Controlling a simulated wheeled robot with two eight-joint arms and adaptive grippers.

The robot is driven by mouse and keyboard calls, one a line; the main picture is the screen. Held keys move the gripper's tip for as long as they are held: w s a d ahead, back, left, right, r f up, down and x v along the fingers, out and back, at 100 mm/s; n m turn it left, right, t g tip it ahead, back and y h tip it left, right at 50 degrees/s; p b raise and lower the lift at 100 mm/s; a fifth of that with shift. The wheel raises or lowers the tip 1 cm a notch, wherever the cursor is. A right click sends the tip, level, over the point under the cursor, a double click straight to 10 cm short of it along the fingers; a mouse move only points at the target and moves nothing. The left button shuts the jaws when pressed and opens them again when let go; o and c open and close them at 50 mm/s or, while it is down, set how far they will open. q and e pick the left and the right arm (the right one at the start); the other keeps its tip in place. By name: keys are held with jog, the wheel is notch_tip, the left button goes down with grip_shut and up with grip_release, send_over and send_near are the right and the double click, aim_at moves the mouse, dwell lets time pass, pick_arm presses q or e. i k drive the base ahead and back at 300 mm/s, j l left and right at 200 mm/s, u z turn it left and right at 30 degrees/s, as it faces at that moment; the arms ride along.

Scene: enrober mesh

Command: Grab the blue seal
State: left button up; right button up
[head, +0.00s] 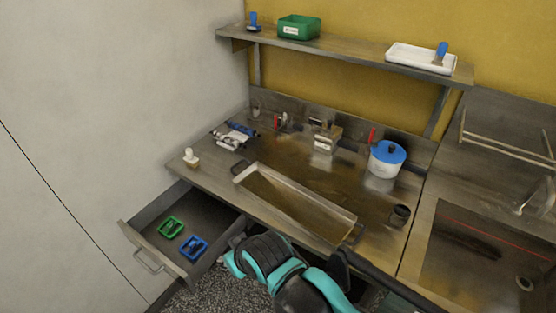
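The blue seal (193,248) is a small blue frame-shaped piece with a dark middle. It lies in the open drawer (150,239) at the lower left, near the drawer's right side. A similar green seal (171,228) lies just behind and left of it, apart from it. Teal and black links of my own arm show at the bottom middle, right of the drawer. I cannot make out the fingertips of either gripper. Nothing is seen touching the blue seal.
A long metal tray (254,177) lies along the counter's front. Behind it stand a white pot with a blue lid (388,154) and a metal block (325,138). The shelf (350,56) holds a green bin (299,27) and a white tray (408,58). The drawer's rear is bare.

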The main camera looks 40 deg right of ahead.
aim_at(193, 245)
jog(key=z, duration=1.75)
jog(key=u, duration=1.4)
jog(key=i+j, duration=0.1)
jog(key=i+j+z, duration=0.15)
jog(key=j+z, duration=0.75)
jog(key=j, duration=0.15)
jog(key=z, duration=1.05)
